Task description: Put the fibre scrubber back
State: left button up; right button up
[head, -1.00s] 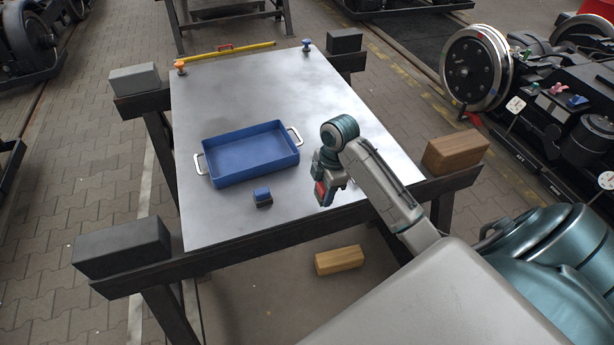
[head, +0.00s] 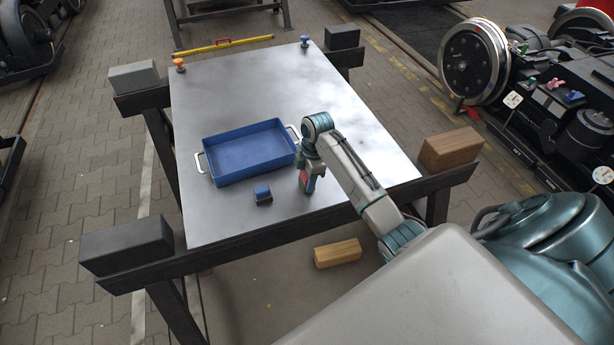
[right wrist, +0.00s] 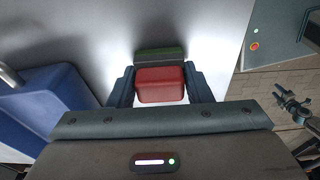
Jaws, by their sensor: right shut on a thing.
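The fibre scrubber (right wrist: 161,86), a red block with a green layer, is between the fingers of my right gripper (right wrist: 161,92) in the right wrist view. In the head view my right gripper (head: 308,186) points down over the right part of the steel table, just right of the blue tray (head: 262,168), shut on the scrubber. I cannot tell whether the scrubber touches the table. The tray looks empty and has a metal handle at each end. A small blue block with a dark lower part (head: 263,195) stands in front of the tray. My left gripper is not in view.
The steel table top (head: 235,222) is mostly clear. An orange knob (head: 179,64) and a blue knob (head: 305,41) stand at its far corners. A yellow level (head: 225,44) lies beyond the far edge. A wooden block (head: 450,149) sits on the trestle at right.

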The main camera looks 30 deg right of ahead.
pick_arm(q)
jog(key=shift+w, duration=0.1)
pick_arm(e)
jog(key=shift+f, duration=0.15)
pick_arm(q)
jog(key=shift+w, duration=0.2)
pick_arm(e)
jog(key=o, duration=1)
jog(key=shift+o, duration=0.2)
jog(key=r+b, duration=0.1)
jog(key=r, duration=0.2)
jog(key=d+r, duration=0.1)
jog(key=r, duration=0.2)
jog(key=r+b, duration=0.1)
jog(key=r, duration=0.2)
jog(key=shift+d+b, duration=0.2)
jog(key=shift+b, duration=0.1)
pick_arm(q)
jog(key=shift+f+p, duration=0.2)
jog(key=shift+p, duration=0.85)
pick_arm(e)
jog(key=shift+s+d+r, duration=0.1)
jog(key=shift+r, duration=0.75)
jog(key=shift+s+d+r, duration=0.1)
jog(key=shift+r, duration=0.7)
